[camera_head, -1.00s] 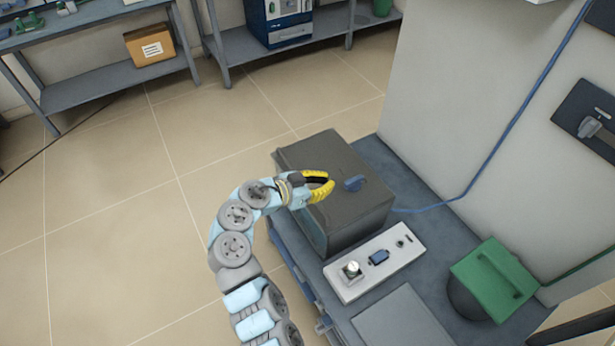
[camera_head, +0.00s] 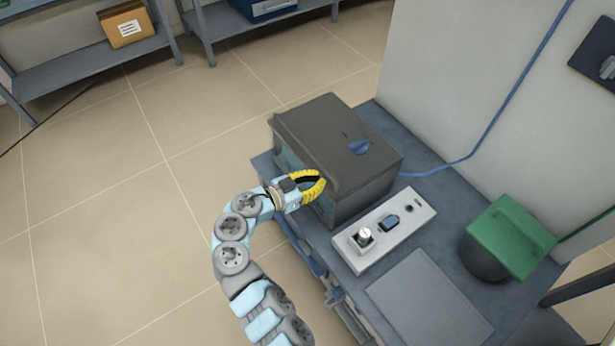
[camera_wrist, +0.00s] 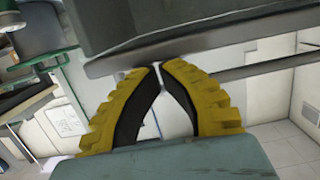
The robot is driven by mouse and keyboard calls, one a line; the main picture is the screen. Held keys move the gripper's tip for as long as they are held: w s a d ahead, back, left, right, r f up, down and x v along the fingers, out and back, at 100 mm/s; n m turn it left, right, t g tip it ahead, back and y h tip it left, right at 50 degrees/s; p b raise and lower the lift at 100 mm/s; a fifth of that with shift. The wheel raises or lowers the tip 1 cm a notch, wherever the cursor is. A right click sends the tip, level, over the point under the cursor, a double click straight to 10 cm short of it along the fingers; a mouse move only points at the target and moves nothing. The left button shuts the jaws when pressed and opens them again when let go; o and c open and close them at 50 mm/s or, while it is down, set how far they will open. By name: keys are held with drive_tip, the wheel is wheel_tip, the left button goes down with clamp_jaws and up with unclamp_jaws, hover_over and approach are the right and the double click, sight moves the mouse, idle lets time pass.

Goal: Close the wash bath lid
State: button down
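The lid looks down level on the box; I cannot tell whether a gap is left. My gripper (camera_head: 322,180), with yellow ribbed fingers, is beside the box's front left edge. In the wrist view my gripper (camera_wrist: 160,66) has its fingertips almost together with nothing between them, just below a grey edge (camera_wrist: 200,45). Whether they touch it is unclear.
A white control panel (camera_head: 340,250) with a knob and switch lies beside the box. A green cover (camera_head: 510,237) on a dark round vessel stands further right. A wall (camera_head: 450,70) with a blue cable rises behind. The floor at left is clear.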

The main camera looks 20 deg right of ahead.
drive_tip(key=shift+a+f, duration=0.1)
drive_tip(key=shift+f, duration=0.4)
drive_tip(key=shift+r, duration=0.1)
wheel_tip(320, 180, up, 5)
drive_tip(key=p, duration=0.1)
drive_tip(key=s+a+f+p, duration=0.1)
drive_tip(key=a+f+p, duration=0.1)
drive_tip(key=a, duration=0.7)
drive_tip(key=shift+s+f, duration=0.4)
drive_tip(key=shift+f, duration=0.45)
drive_tip(key=shift+w, duration=0.1)
